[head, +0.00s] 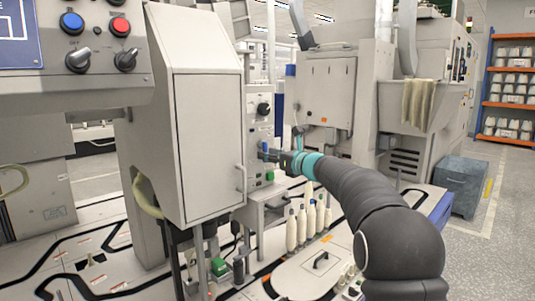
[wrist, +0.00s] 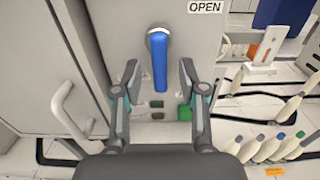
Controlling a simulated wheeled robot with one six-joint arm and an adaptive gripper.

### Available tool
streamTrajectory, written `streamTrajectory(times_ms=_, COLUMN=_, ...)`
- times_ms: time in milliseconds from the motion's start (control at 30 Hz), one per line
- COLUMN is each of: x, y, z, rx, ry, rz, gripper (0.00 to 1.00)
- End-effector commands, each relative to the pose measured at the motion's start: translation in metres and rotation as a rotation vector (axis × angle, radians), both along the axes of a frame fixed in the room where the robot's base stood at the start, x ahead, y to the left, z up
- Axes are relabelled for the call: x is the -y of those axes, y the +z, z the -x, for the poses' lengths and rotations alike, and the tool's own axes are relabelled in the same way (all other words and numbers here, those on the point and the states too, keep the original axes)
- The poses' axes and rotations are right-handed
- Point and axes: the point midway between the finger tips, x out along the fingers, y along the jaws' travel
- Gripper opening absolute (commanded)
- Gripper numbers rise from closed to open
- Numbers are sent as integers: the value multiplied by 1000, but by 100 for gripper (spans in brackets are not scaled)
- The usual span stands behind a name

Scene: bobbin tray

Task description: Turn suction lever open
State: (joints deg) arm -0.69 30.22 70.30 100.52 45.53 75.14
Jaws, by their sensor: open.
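The suction lever is a blue handle (wrist: 160,66) on a round metal pivot, mounted on a grey panel (wrist: 180,22). In the wrist view it hangs straight down, below and left of a sign reading "OPEN" (wrist: 206,6). My gripper (wrist: 158,72) is open, with one finger on each side of the lever's lower part and a visible gap on both sides. Whether the fingers reach the lever's depth I cannot tell. In the head view the blue lever (head: 265,147) shows small just left of my gripper (head: 270,155), whose fingertips are partly hidden.
A door handle (wrist: 74,108) sticks out left of my gripper. A green button (wrist: 184,113) lies below the lever. Several cream bobbins (head: 308,215) stand below my arm. A grey bin (head: 463,185) stands on the floor at right.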

Motion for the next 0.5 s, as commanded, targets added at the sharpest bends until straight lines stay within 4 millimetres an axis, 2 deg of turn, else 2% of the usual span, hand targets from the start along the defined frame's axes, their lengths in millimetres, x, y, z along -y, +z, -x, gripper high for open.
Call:
streamTrajectory(times_ms=433, x=-7, y=0, z=-7, rx=0, ry=-1, rz=0, gripper=42)
streamTrajectory(times_ms=500, x=-7, y=0, z=-7, rx=0, ry=-1, rz=0, gripper=24)
